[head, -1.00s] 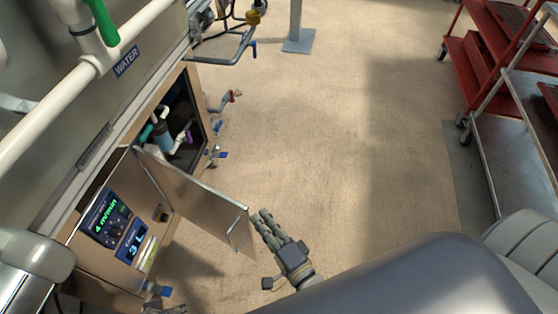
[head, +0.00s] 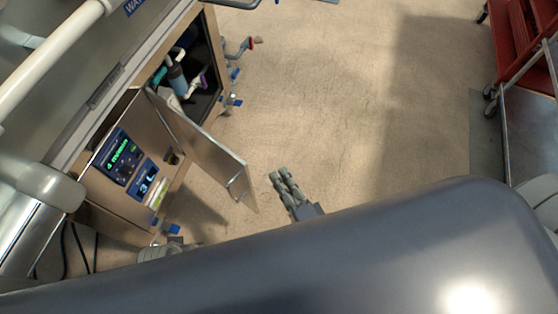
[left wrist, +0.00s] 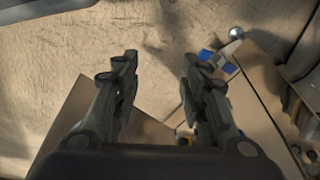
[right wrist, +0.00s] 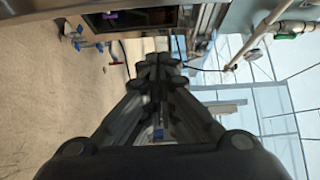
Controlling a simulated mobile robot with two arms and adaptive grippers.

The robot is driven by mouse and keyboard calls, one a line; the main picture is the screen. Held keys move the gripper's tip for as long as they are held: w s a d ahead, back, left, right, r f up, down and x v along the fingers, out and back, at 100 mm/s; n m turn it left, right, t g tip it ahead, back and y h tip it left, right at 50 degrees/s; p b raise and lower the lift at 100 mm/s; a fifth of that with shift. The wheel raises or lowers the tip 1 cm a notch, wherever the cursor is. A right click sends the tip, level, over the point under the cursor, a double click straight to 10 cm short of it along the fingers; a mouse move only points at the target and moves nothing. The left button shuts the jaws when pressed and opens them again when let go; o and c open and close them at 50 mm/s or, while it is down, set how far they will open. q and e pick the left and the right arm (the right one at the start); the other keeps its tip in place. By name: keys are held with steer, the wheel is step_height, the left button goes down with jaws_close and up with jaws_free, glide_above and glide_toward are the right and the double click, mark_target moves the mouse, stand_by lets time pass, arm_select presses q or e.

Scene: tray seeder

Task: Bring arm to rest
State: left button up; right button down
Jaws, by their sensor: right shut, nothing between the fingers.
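My right gripper (head: 280,178) shows in the head view over the floor, just right of the open cabinet door, its two grey fingers together. In the right wrist view the right gripper's fingertips (right wrist: 160,62) meet, with nothing between them. In the left wrist view my left gripper (left wrist: 158,62) has its fingers well apart, with floor and a panel edge behind the empty gap. In the head view a grey body part covers the lower picture and hides most of both arms.
The cabinet door (head: 208,150) stands open at left, beside a display panel (head: 125,160) and blue-handled valves (head: 236,101). A red cart (head: 520,45) stands at upper right. The floor (head: 340,110) between is clear.

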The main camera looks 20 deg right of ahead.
steer(key=a+v, duration=0.1)
steer(key=v, duration=0.4)
steer(key=d+f+n+g+h, duration=0.1)
steer(key=d+f+n+g, duration=0.2)
steer(key=f+n+g, duration=0.35)
steer(key=d+f+n+g+h, duration=0.1)
steer(key=d+f+n+g, duration=0.2)
steer(key=f+n+g, duration=0.35)
arm_select(q)
steer(key=s+a+f+g+p, duration=0.1)
steer(key=s+a+f+p, duration=0.1)
steer(key=s+p, duration=0.7)
steer(key=s+a+f+p, duration=0.1)
steer(key=s+f+p, duration=0.4)
steer(key=s+p, duration=0.4)
steer(key=shift+s+a+g, duration=0.35)
steer(key=shift+s+g, duration=0.05)
steer(key=shift+s, duration=0.5)
arm_select(e)
steer(key=s+d+f+n+g+h, duration=0.1)
steer(key=s+d+f+n, duration=0.1)
steer(key=s, duration=0.9)
steer(key=s+d+f+n+g+h, duration=0.1)
steer(key=s+d+f, duration=0.4)
steer(key=s, duration=0.7)
steer(key=shift+s+d+f+n+g, duration=0.3)
steer(key=shift+f+n+g, duration=0.3)
steer(key=shift+n+g, duration=0.25)
